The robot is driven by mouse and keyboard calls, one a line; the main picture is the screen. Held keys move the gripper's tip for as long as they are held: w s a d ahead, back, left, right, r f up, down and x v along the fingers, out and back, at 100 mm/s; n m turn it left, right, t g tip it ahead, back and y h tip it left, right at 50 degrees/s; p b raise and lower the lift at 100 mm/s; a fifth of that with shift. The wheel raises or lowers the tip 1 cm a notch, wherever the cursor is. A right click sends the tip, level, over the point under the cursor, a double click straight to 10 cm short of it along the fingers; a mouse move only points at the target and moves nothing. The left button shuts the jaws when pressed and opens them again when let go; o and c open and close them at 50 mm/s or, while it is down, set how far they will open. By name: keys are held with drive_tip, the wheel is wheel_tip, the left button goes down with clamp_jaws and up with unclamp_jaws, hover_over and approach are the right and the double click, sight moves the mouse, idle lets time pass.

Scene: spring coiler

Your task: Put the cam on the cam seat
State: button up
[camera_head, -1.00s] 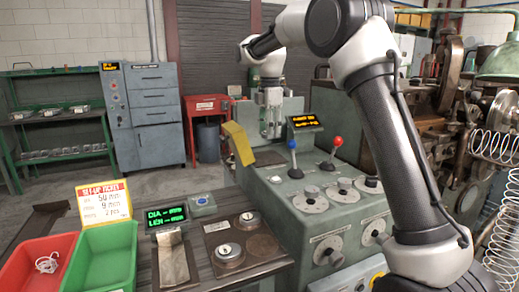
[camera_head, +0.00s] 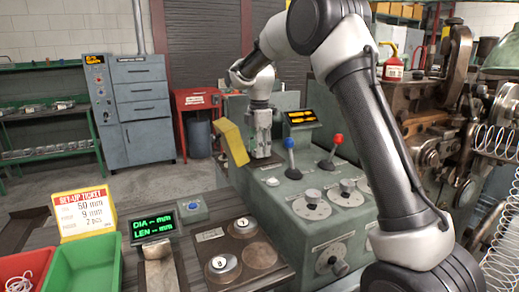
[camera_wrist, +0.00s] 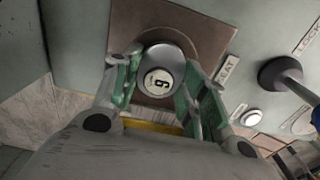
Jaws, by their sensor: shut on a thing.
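The cam (camera_wrist: 160,75) is a round grey metal disc with a white label reading 9 or 6. In the wrist view it sits between the two fingers of my gripper (camera_wrist: 160,92), which are shut on it. The cam seat is a brown square plate (camera_wrist: 200,32) on the machine's top, directly behind the cam in this view. In the head view my gripper (camera_head: 263,150) points down low over the brown plate (camera_head: 264,163), and the cam is hidden. I cannot tell whether the cam touches the plate.
A yellow guard (camera_head: 232,142) stands close left of my gripper. A blue-knobbed lever (camera_head: 289,146) and a red-knobbed lever (camera_head: 337,140) stand to the right, with a small display (camera_head: 300,116) behind. Two other cams (camera_head: 222,264) (camera_head: 245,226) lie on a tray (camera_head: 205,235) in front.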

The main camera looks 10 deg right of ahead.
drive_tip(key=shift+f, duration=0.15)
drive_tip(key=shift+f, duration=0.1)
drive_tip(key=o, duration=1.1)
drive_tip(key=shift+o, duration=0.2)
